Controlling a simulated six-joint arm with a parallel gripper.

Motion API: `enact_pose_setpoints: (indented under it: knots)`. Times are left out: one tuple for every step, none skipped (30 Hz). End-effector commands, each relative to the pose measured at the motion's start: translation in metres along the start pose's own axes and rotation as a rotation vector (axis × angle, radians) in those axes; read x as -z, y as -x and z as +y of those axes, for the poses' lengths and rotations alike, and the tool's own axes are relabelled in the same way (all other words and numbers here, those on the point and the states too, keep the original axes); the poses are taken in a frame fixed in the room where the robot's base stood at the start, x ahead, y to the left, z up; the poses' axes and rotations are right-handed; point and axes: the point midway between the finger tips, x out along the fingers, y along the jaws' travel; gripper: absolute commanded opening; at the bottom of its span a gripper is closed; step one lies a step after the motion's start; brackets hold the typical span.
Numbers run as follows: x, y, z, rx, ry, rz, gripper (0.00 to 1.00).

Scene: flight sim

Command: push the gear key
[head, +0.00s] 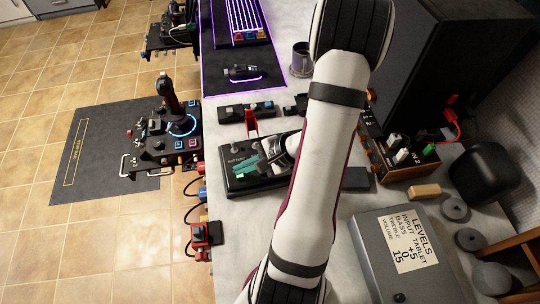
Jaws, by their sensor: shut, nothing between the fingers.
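My arm comes down across the middle of the head view. My gripper (268,156) is small and partly behind my own arm, over a black panel (235,186) marked "BATTERY". The gripper is shut, with nothing seen between its fingers. The panel has a round knob and teal parts beside the gripper. I cannot tell whether the fingers touch the panel. Just behind it is a black unit (233,113) with a red lever (251,124). I cannot make out which part is the gear key; labels are too small, and my arm hides part of this area.
A joystick console (165,133) stands left of the grey table. A keyboard (248,20) and mouse (244,73) lie on a dark mat behind. At right are a grey "LEVELS" box (370,235), a tan block (424,191) and a large black box (440,60). A red switch box (206,233) hangs at the table's left edge.

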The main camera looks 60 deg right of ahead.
Motion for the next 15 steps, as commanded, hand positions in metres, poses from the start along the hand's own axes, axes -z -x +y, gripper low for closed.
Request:
enact_pose_setpoints:
  knots:
    - [0.0002, -0.0004, 0.0003, 0.000, 0.000, 0.000, 0.00]
    - [0.0006, -0.0009, 0.0007, 0.000, -0.001, 0.000, 0.00]
    - [0.0012, -0.0019, 0.0016, -0.001, -0.001, -0.001, 0.00]
    - [0.0019, -0.0030, 0.0025, -0.001, -0.001, -0.001, 0.00]
    - [0.0026, -0.0041, 0.0033, -0.001, -0.001, -0.001, 0.00]
    - [0.0037, -0.0053, 0.0041, -0.001, -0.001, -0.001, 0.00]
    - [0.0042, -0.0060, 0.0045, -0.001, -0.001, 0.000, 0.00]
    - [0.0046, -0.0064, 0.0047, 0.000, -0.001, 0.000, 0.00]
    - [0.0047, -0.0065, 0.0047, 0.000, -0.001, 0.000, 0.00]
    - [0.0047, -0.0064, 0.0047, 0.000, 0.000, 0.000, 0.00]
    - [0.0047, -0.0063, 0.0046, 0.000, 0.000, 0.000, 0.00]
    - [0.0047, -0.0063, 0.0046, 0.000, 0.000, 0.001, 0.00]
    - [0.0048, -0.0063, 0.0046, 0.000, 0.000, 0.001, 0.00]
    - [0.0047, -0.0063, 0.0046, 0.000, 0.000, 0.001, 0.00]
    - [0.0047, -0.0063, 0.0046, 0.000, 0.000, 0.001, 0.00]
